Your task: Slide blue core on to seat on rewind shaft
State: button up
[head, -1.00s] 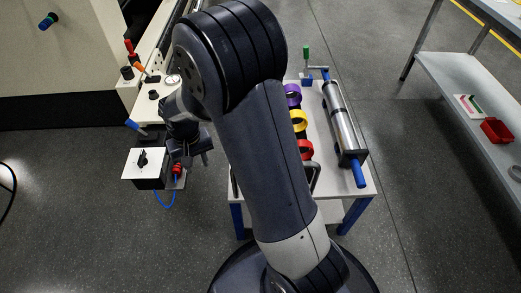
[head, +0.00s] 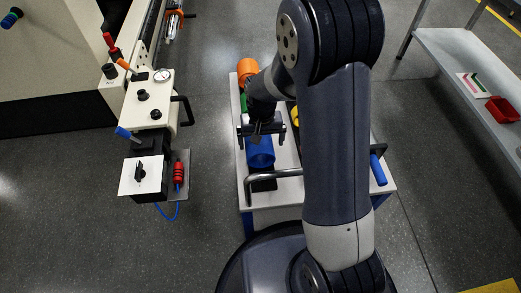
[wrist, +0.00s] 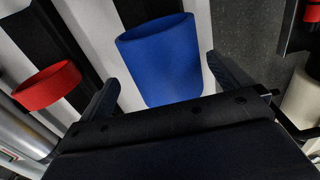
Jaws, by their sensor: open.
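The blue core (head: 260,153) is a plain blue cylinder lying on the white cart. It also fills the middle of the wrist view (wrist: 160,55). My gripper (head: 262,128) is over the far part of the core in the head view. In the wrist view its two fingers (wrist: 165,82) are wide apart, one on each side of the core, with gaps visible. My gripper is open and holds nothing. A blue-ended shaft-like part (head: 11,18) sticks out of the pale machine panel at the far left. I cannot tell whether it is the rewind shaft.
An orange core (head: 247,70) lies farther back on the cart. A red ring (wrist: 47,86) shows left in the wrist view. The cart's grey handle rail (head: 270,175) runs near the blue core. A control box (head: 150,95) with levers stands left, with floor between it and the cart.

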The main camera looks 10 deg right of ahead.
aim_at(260, 156)
jog(key=f, duration=0.1)
jog(key=f+b, duration=0.1)
jog(key=f, duration=0.1)
jog(key=f+b, duration=0.1)
jog(key=f, duration=0.1)
jog(key=shift+s+a, duration=0.1)
jog(key=shift+a, duration=0.2)
jog(key=shift+r, duration=0.15)
jog(key=c, duration=1)
notch_tip(260, 156, up, 10)
jog(key=p, duration=0.4)
jog(key=o, duration=0.5)
jog(key=c, duration=0.6)
jog(key=shift+o, duration=0.2)
jog(key=shift+r, duration=0.1)
